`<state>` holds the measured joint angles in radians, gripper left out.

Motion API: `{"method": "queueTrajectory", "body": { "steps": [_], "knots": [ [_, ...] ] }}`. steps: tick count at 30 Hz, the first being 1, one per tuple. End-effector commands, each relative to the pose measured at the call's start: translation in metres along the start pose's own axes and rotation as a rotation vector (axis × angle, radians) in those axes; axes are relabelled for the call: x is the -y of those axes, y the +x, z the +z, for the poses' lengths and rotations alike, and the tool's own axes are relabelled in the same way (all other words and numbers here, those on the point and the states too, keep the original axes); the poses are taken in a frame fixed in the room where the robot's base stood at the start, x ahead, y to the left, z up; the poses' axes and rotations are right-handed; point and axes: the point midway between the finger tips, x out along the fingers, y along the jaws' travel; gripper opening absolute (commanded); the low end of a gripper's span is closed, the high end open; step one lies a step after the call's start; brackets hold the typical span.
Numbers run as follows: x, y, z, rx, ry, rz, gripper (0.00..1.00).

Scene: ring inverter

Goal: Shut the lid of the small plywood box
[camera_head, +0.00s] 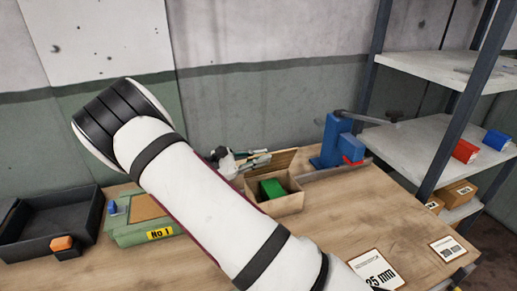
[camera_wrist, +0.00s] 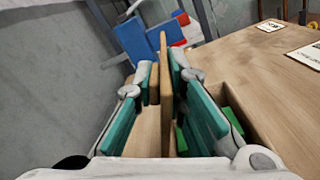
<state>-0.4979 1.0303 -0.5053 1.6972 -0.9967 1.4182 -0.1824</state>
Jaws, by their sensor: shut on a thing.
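The small plywood box (camera_head: 285,204) stands on the workbench in the head view, with a green thing (camera_head: 272,188) inside. Its lid (camera_head: 284,158) stands raised at the back, so the box is open. My gripper (camera_head: 262,160) is at the left end of the lid, partly hidden behind my arm. In the wrist view, my gripper (camera_wrist: 164,82) has its teal pads on both sides of the lid (camera_wrist: 164,60), seen edge-on, and is shut on it. The green thing (camera_wrist: 234,124) shows in the box at the right.
A blue and red tool (camera_head: 340,142) stands behind the box to the right. A green No 1 case (camera_head: 130,232) and a black tray (camera_head: 55,222) are at the left. Metal shelving (camera_head: 440,75) rises at the right.

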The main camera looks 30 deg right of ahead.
Motion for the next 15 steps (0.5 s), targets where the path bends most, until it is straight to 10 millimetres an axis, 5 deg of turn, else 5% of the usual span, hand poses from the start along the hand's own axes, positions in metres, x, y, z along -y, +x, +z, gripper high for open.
{"method": "queueTrajectory", "body": {
  "steps": [15],
  "knots": [
    [0.051,-0.001,-0.006,0.001,0.491,0.007,0.00]
  ]
}}
